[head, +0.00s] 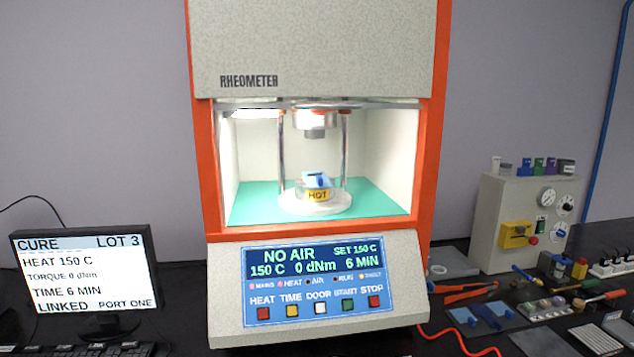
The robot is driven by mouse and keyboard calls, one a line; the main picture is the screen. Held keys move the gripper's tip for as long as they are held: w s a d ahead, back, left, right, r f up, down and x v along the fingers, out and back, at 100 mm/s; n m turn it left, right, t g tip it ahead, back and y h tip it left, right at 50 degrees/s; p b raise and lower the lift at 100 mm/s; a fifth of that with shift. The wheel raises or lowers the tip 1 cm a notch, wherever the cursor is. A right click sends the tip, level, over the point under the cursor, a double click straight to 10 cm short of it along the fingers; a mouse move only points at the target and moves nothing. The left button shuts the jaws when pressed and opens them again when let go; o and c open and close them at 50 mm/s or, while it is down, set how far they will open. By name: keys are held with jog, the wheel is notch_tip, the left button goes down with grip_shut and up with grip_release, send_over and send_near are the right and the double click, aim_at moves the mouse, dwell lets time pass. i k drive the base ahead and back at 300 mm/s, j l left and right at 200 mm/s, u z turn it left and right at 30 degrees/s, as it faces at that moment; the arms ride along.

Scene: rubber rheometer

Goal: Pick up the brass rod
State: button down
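My gripper is not in view.
The rheometer (205,170) has its chamber open to view, with a "HOT" block on the lower plate. Its display reads "NO AIR". A monitor (80,228) stands left. Red-handled pliers (468,290), blue pieces (495,312) and other small tools crowd the right bench.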

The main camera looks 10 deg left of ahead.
aim_at(593, 283)
jog(key=i+l+z, duration=0.5)
jog(key=i+l, duration=0.15)
jog(key=i+l+z, duration=0.25)
jog(key=i, duration=0.25)
jog(key=i+l+z, duration=0.2)
jog(key=i, duration=0.25)
jog(key=i+l, duration=0.55)
jog(key=l, duration=0.3)
jog(key=i+l+u, duration=0.1)
jog(key=i+l, duration=0.5)
jog(key=l, duration=0.25)
jog(key=i+l, duration=0.25)
jog(key=l, duration=0.2)
